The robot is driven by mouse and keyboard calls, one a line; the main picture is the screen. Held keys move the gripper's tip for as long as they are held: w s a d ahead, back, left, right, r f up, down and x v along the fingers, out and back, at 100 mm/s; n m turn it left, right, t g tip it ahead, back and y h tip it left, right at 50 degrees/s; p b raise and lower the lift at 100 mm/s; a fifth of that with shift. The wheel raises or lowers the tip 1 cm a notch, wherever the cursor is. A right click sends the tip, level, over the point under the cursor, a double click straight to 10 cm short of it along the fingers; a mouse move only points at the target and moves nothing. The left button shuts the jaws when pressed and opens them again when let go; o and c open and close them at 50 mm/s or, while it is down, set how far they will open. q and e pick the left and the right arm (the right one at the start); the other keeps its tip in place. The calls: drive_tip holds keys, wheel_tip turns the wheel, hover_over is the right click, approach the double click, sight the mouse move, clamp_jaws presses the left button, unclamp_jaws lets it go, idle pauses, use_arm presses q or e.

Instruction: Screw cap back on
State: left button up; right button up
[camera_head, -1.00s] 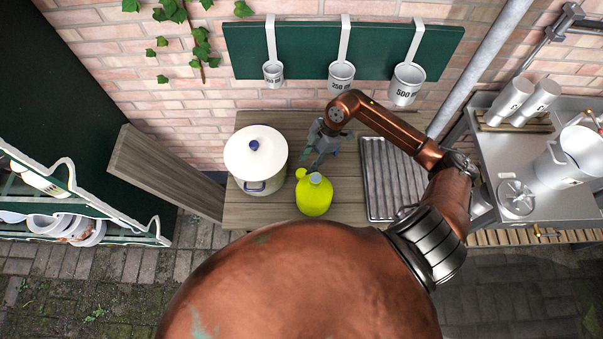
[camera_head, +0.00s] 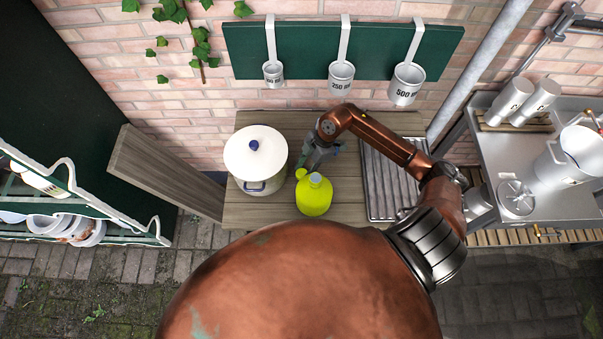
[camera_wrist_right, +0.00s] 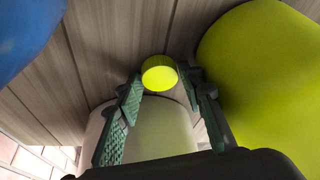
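A yellow-green jug (camera_head: 314,197) stands upright on the wooden table, with a greyish neck on top; its side fills the right of the right wrist view (camera_wrist_right: 265,80). A small yellow cap (camera_head: 300,173) is apart from the neck, left of it; it shows between the fingertips in the wrist view (camera_wrist_right: 159,75). My right gripper (camera_head: 309,163) is behind the jug, close to the cap. Its fingers (camera_wrist_right: 161,88) are apart, one on each side of the cap, with narrow gaps seeming to remain. Whether the cap rests on something is unclear. My left gripper is out of view.
A white pot with a lid (camera_head: 255,152) stands left of the jug. A ribbed metal tray (camera_head: 378,190) lies to the right. A blue object (camera_wrist_right: 25,35) shows in the wrist view. Measuring cups (camera_head: 341,75) hang on the wall behind. The table front-left of the jug (camera_head: 245,215) is clear.

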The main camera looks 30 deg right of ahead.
sight(303, 173)
drive_tip(key=c, duration=0.3)
drive_tip(key=shift+c, duration=0.2)
drive_tip(key=shift+r, duration=0.15)
wheel_tip(303, 173, up, 18)
drive_tip(key=p, duration=1.6)
